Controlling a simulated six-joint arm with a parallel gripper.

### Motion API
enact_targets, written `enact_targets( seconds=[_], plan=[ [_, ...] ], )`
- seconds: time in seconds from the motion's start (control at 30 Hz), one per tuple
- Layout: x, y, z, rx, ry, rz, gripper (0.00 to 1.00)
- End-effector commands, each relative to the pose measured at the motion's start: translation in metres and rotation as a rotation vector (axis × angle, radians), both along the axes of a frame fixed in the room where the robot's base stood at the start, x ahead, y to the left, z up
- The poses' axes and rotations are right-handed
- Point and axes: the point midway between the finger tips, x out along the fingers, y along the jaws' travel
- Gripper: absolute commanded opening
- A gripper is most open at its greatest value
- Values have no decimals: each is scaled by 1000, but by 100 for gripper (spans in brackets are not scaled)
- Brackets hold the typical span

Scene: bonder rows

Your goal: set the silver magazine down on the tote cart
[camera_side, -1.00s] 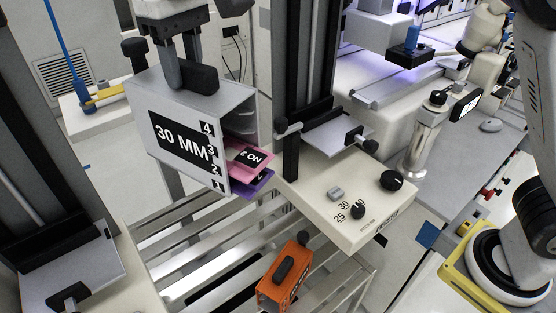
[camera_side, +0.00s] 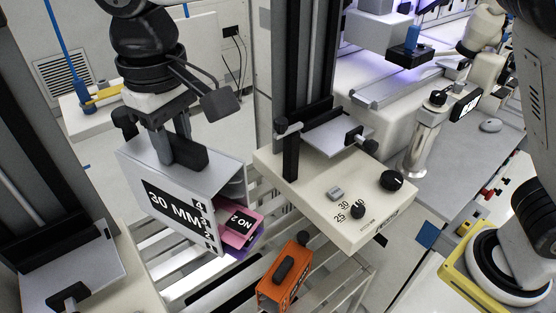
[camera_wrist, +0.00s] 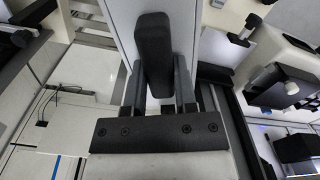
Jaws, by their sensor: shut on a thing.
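The silver magazine (camera_side: 175,200) is a box with a "30 MM" label and slot numbers on its front face. Pink and purple plates (camera_side: 240,228) stick out of its right side. My gripper (camera_side: 182,158) is shut on the black handle on its top; the handle also shows in the wrist view (camera_wrist: 153,50). The magazine hangs slightly tilted over the slatted tote cart (camera_side: 190,283). It hides part of the slats, and I cannot tell whether its underside touches them.
An orange box (camera_side: 285,277) with a black handle stands on the cart to the right of the magazine. A cream machine bed (camera_side: 335,195) with knobs and a dark column is behind right. Another dark column with a plate (camera_side: 70,270) stands at left. Bare slats lie between magazine and orange box.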

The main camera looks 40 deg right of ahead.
Motion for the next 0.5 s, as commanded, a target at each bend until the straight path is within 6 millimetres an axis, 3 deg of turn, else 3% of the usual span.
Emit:
enact_targets(
  seconds=[0.5],
  plan=[
    [-1,-1,-184,-5,5,0,0]
  ],
)
